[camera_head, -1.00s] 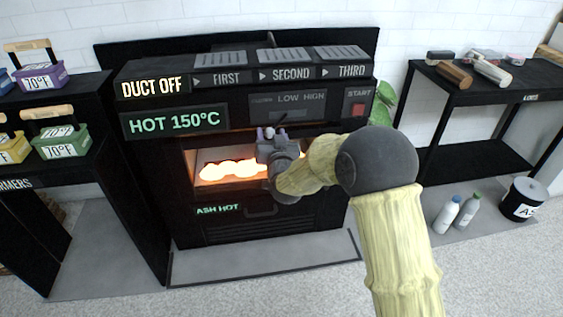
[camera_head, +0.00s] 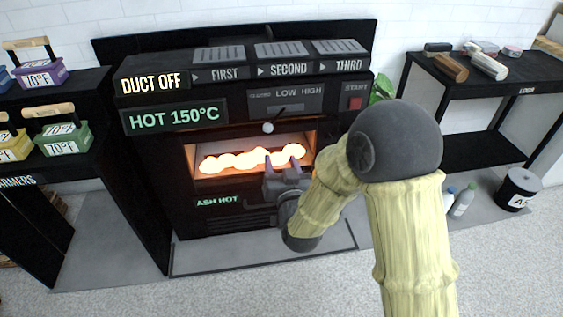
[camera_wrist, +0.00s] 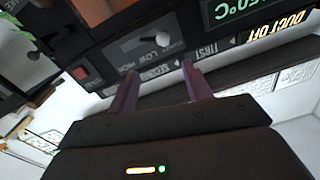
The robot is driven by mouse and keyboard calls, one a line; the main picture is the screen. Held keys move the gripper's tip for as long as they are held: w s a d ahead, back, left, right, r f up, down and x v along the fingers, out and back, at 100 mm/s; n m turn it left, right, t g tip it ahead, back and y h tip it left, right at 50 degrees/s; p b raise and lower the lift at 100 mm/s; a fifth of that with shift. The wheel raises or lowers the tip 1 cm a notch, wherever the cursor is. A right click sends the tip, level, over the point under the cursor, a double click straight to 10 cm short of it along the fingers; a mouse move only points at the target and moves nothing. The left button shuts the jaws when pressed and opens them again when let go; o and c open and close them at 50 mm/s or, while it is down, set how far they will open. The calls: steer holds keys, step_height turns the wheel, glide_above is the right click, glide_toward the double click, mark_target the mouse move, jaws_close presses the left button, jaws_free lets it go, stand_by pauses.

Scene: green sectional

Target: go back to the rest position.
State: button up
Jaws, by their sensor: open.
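My gripper (camera_head: 284,166) is in front of the black stove (camera_head: 170,180), at the lower right of its glowing opening (camera_head: 250,158). Its two purple fingers stand apart with nothing between them. In the wrist view my gripper (camera_wrist: 160,82) also shows its fingers apart and empty. Behind them is the stove's control panel (camera_wrist: 150,40) with the LOW HIGH dial, seen upside down. My arm bends from the right side of the head view, and its dark elbow covers part of the stove's right side.
A black shelf (camera_head: 75,90) with coloured boxes stands at left. A black table (camera_head: 500,88) with logs stands at right. Bottles (camera_head: 463,203) and a black ash bucket (camera_head: 518,190) are on the floor below it. The floor in front of the stove is clear.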

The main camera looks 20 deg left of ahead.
steer(key=shift+d, duration=0.1)
stand_by(0.4)
steer(key=w+d+f+m+g+h+p, duration=0.1)
steer(key=d+g+h+p, duration=0.35)
steer(key=d, duration=1.45)
steer(key=s+d+r+m+g+h, duration=0.1)
steer(key=s+d+m+g+h, duration=0.4)
steer(key=s+d, duration=1.15)
step_height(320, 180, up, 38)
steer(key=w+d+n+g+p, duration=0.1)
steer(key=g+p, duration=0.2)
steer(key=p, duration=3.5)
steer(key=shift+w+f+n, duration=0.25)
steer(key=shift+w+n, duration=0.05)
